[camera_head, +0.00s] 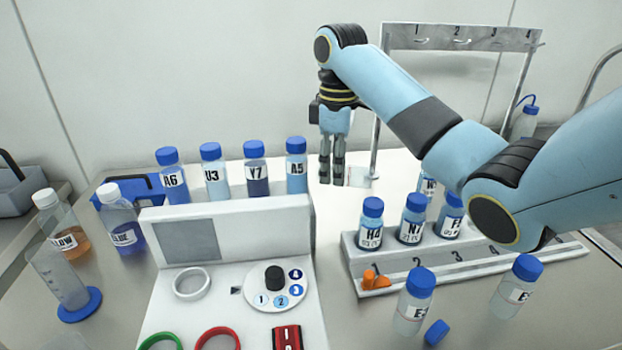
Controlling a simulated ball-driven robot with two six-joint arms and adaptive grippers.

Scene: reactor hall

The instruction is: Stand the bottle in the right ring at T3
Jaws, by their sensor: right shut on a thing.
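My right gripper (332,180) points down behind the white console, right of the A5 bottle (297,170). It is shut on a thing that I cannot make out. A small pale piece (359,177) shows just right of the fingertips. Whether it is in the jaws is unclear. A red ring (218,333) and a green ring (160,339) lie at the console's front edge, cut off below. A white ring (192,284) sits higher on the console and looks empty. No T3 mark is readable. My left gripper is not in view.
The console (228,228) has a numbered dial (274,281). Blue-capped bottles stand behind it and in a numbered rack (385,283). Two bottles (414,305) (513,290) and a loose blue cap (437,332) are in front. A hook stand (460,37) rises behind my arm.

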